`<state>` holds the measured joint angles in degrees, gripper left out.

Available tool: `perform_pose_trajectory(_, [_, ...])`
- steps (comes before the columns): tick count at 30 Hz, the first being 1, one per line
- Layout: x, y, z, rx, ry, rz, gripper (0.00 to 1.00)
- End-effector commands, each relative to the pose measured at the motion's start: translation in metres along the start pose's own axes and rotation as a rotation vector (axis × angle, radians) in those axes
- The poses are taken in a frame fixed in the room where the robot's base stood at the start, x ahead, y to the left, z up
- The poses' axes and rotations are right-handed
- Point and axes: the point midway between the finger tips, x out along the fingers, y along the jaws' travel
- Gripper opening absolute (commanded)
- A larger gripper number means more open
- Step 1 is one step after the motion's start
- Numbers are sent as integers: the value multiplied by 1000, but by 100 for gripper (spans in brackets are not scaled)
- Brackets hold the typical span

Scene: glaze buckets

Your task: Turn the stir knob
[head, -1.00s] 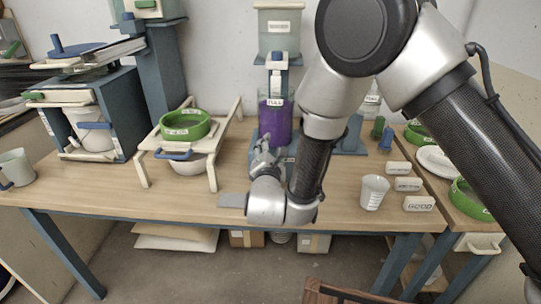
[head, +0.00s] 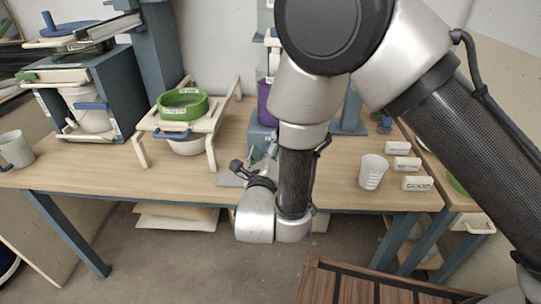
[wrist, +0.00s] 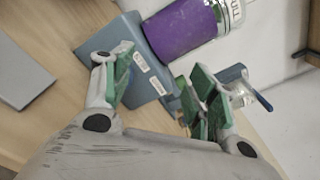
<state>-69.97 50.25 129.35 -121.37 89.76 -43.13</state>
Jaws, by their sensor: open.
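A blue disc with an upright peg (head: 52,29) sits on top of the blue cabinet at the far left in the head view; it may be the stir knob, but no label confirms this. Beyond the fingers are a labelled blue stand (wrist: 145,65) and a purple-filled container (wrist: 185,30). My arm hides part of both in the head view.
A green ring (head: 182,103) sits on a cream rack (head: 205,125) left of my gripper. A white cup (head: 373,172) and label blocks (head: 417,184) are on the right. A grey plate (head: 231,180) lies near the front edge. A wooden chair (head: 365,285) stands below.

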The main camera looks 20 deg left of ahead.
Motion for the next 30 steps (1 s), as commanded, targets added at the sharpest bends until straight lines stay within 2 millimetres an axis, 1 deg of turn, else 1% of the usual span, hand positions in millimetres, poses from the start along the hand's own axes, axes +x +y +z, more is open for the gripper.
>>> perform_pose_trajectory(4, [0, 5, -5, -50, 0, 0, 58])
perform_pose_trajectory(8, [0, 18, -20, -50, 0, 1, 58])
perform_pose_trajectory(15, [0, 57, -62, -49, 0, 2, 58])
perform_pose_trajectory(18, [27, 53, -59, -42, 1, -5, 58])
perform_pose_trajectory(22, [51, 54, -59, -43, 1, -3, 58])
perform_pose_trajectory(27, [70, 54, -59, -43, 0, 0, 58])
perform_pose_trajectory(30, [74, 55, -58, -44, -1, 1, 58])
